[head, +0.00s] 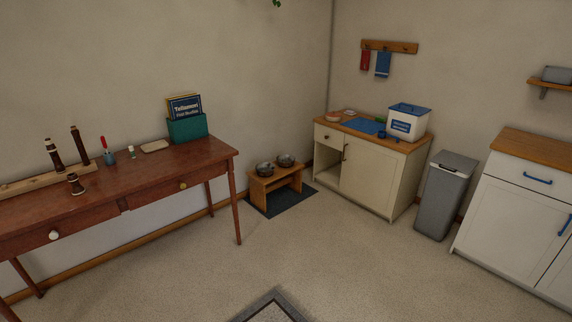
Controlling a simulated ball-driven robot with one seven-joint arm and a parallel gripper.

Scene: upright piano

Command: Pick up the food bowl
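Two dark metal-looking bowls sit side by side on a low wooden stand (274,184) by the wall, in the middle of the head view. The left bowl (264,169) is a little nearer to me than the right bowl (286,160). I cannot tell which of the two is the food bowl, and their contents are too small to make out. My gripper is not in view.
A dark mat (285,202) lies under the stand. A reddish wooden table (150,172) stands to the left, with woodwind parts on it. A cream cabinet (367,172) and a grey bin (445,198) stand to the right. The carpet (335,250) in front is mostly clear.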

